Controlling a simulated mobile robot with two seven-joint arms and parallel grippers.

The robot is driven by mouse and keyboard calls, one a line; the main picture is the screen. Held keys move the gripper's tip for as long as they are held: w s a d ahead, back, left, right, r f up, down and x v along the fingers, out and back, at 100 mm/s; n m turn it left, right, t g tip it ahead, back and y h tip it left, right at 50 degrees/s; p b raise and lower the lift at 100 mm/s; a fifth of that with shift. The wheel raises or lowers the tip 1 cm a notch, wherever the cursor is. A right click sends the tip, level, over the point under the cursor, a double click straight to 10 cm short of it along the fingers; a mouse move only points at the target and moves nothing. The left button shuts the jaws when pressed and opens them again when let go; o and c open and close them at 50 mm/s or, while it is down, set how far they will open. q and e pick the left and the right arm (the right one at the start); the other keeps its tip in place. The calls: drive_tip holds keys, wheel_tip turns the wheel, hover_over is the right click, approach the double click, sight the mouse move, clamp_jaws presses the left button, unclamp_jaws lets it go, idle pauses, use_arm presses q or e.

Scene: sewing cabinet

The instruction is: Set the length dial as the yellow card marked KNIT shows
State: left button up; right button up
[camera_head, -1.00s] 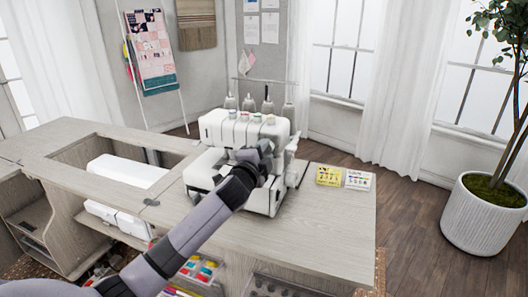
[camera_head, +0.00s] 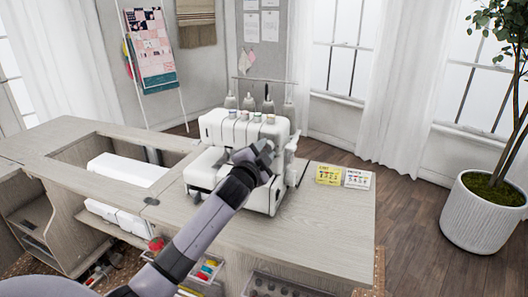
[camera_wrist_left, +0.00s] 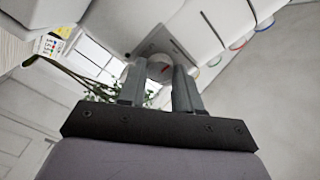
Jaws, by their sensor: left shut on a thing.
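The white overlock machine (camera_head: 222,128) stands on the wooden cabinet top, with coloured dials along its upper edge. My left gripper (camera_head: 266,150) is at the machine's front right side. In the left wrist view its two fingers (camera_wrist_left: 160,78) are shut on a small round grey-white dial (camera_wrist_left: 159,62) on the machine's face. The dial's marks and setting cannot be read. My right gripper is not in view.
The cabinet top (camera_head: 320,225) is clear in front of the cards. Thread cones (camera_head: 267,104) stand behind the machine. A white sewing machine (camera_head: 128,170) sits in the opening at left. A potted plant (camera_head: 487,212) stands at far right.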

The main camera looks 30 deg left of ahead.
use_arm(q)
drive_tip(key=o, duration=1)
drive_tip(key=shift+o, duration=0.2)
drive_tip(key=v, duration=0.7)
drive_tip(key=shift+s, duration=0.1)
drive_tip(key=s+d+f+n+g+h, duration=0.1)
drive_tip(key=s+d+f, duration=0.2)
drive_tip(key=f, duration=0.2)
drive_tip(key=s+d+f+g+h+p, duration=0.1)
drive_tip(key=s+d+f+h, duration=0.15)
drive_tip(key=f, duration=0.35)
drive_tip(key=s+d+f+n+g+h, duration=0.1)
drive_tip(key=s+d+f, duration=0.2)
drive_tip(key=s+f, duration=0.15)
drive_tip(key=s+d+f+n+g+h, duration=0.1)
drive_tip(key=s+d+f, duration=0.3)
drive_tip(key=s, duration=0.4)
drive_tip(key=s+d+f+n+g+h+p, duration=0.1)
drive_tip(key=s+d+f+n+g, duration=0.2)
drive_tip(key=s+d+f, duration=0.2)
drive_tip(key=s+f, duration=0.2)
drive_tip(key=s, duration=0.1)
drive_tip(key=shift+s+f, duration=0.15)
drive_tip(key=shift+s, duration=0.05)
